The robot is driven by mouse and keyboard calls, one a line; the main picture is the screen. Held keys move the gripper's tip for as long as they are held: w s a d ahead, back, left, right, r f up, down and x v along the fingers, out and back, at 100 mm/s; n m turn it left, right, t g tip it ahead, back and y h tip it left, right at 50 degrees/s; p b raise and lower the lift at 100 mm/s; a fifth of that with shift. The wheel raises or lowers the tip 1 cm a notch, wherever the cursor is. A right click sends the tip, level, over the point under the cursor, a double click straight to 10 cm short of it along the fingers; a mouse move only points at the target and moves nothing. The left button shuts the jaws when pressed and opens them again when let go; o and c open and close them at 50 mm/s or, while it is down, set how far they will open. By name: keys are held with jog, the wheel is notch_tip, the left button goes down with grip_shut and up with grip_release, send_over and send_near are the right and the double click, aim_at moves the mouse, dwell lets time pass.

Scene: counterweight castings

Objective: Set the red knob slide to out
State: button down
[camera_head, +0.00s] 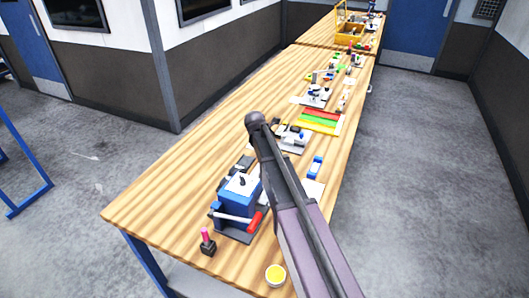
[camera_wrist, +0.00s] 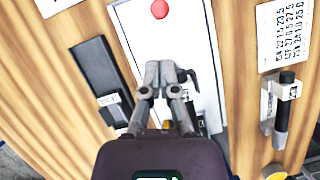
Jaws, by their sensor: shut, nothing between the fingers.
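In the wrist view a round red knob (camera_wrist: 160,9) shows at the top edge, on a long white plate (camera_wrist: 137,35). My gripper (camera_wrist: 167,72) is over the lower part of this plate, with its fingers together and nothing between them. The knob lies beyond the fingertips, apart from them. The gripper covers part of the plate, and any in or out marking is not readable. In the head view my arm hides the gripper, and I cannot make out the red knob there.
A black slab (camera_wrist: 98,68) lies left of the plate; a grey and black device (camera_wrist: 281,110) and a printed card (camera_wrist: 282,34) lie right. On the wooden bench (camera_head: 165,190) stand a blue device (camera_head: 238,209) with a red-handled lever, a pink-topped block (camera_head: 207,243) and a yellow round thing (camera_head: 275,275).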

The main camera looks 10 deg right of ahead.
jog(key=shift+b+x, duration=3.45)
jog(key=shift+x, duration=0.55)
jog(key=shift+w+d+r, duration=0.1)
jog(key=shift+w+d, duration=0.55)
jog(key=shift+w, duration=0.15)
jog(key=shift+w+r+p, duration=0.1)
jog(key=shift+r+p, duration=0.15)
jog(key=shift+p, duration=0.05)
jog(key=shift+p+v, duration=1.1)
jog(key=shift+p, duration=0.05)
jog(key=shift+p+v, duration=0.7)
jog(key=shift+v, duration=0.15)
jog(key=s+p+v, duration=0.1)
jog(key=p+v, duration=0.4)
jog(key=v, duration=0.1)
jog(key=shift+a+f, duration=0.3)
jog(key=shift+a, duration=0.1)
